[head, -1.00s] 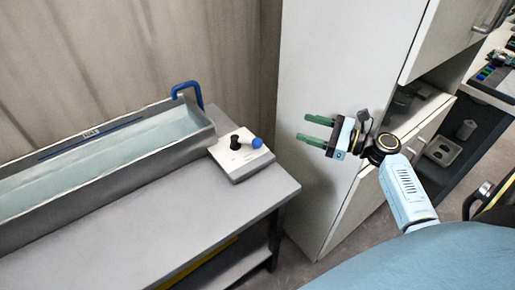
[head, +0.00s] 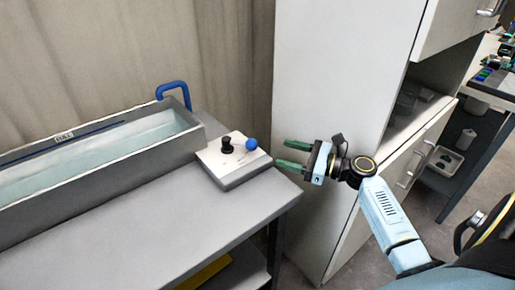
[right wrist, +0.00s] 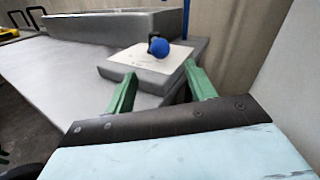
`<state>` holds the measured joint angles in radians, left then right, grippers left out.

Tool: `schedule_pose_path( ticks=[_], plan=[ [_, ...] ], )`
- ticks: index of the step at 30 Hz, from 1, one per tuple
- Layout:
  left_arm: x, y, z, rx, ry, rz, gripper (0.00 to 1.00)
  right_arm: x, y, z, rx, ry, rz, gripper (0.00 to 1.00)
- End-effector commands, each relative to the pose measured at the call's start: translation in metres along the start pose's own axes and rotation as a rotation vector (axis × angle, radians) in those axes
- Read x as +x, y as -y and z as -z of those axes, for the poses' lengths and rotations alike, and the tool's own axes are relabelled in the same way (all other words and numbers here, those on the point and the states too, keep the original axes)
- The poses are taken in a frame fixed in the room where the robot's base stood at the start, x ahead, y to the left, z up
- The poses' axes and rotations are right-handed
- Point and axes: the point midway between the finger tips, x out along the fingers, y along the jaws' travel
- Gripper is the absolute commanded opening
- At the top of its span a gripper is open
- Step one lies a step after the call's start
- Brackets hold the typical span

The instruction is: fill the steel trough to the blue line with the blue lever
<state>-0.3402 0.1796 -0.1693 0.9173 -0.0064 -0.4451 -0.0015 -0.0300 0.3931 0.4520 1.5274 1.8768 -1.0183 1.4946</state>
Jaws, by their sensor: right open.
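The steel trough (head: 104,180) stands on the grey bench at the left and holds pale water. A blue line (head: 110,124) with a FULL label runs along its inner back wall, and the water surface lies below it. A blue spout pipe (head: 174,86) curves over its right end. The control box (head: 230,170) beside the trough carries a blue-knobbed lever (head: 250,144) and a black knob (head: 227,145). My right gripper (head: 292,156) is open and empty, just right of the blue knob and apart from it. In the right wrist view the blue knob (right wrist: 158,46) shows beyond the green fingers. My left gripper is out of view.
The bench top (head: 130,235) is clear in front of the trough. A tall pale cabinet (head: 315,80) stands close behind and right of my right gripper. A dark shelf table (head: 485,100) with small items is at the far right.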

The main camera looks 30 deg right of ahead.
Motion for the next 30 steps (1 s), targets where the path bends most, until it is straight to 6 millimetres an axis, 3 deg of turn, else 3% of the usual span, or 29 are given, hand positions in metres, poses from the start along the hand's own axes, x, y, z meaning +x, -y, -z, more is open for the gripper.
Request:
schedule_pose_path(
  ticks=[6, 13, 18, 26, 30],
  plan=[
    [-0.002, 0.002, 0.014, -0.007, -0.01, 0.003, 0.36, 0.049, 0.0, 0.0, -0.001, 0.003, 0.0, 0.55],
    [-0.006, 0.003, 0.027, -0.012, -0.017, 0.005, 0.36, 0.084, 0.0, 0.001, 0.002, 0.002, -0.001, 0.55],
    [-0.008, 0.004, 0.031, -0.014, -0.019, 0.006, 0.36, 0.095, 0.0, 0.001, 0.002, 0.0, 0.0, 0.55],
    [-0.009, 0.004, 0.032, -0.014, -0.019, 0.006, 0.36, 0.096, 0.0, 0.0, 0.001, 0.0, 0.0, 0.55],
    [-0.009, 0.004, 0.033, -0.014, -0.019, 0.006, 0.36, 0.096, 0.0, 0.001, 0.001, 0.0, 0.0, 0.41]
  ],
)
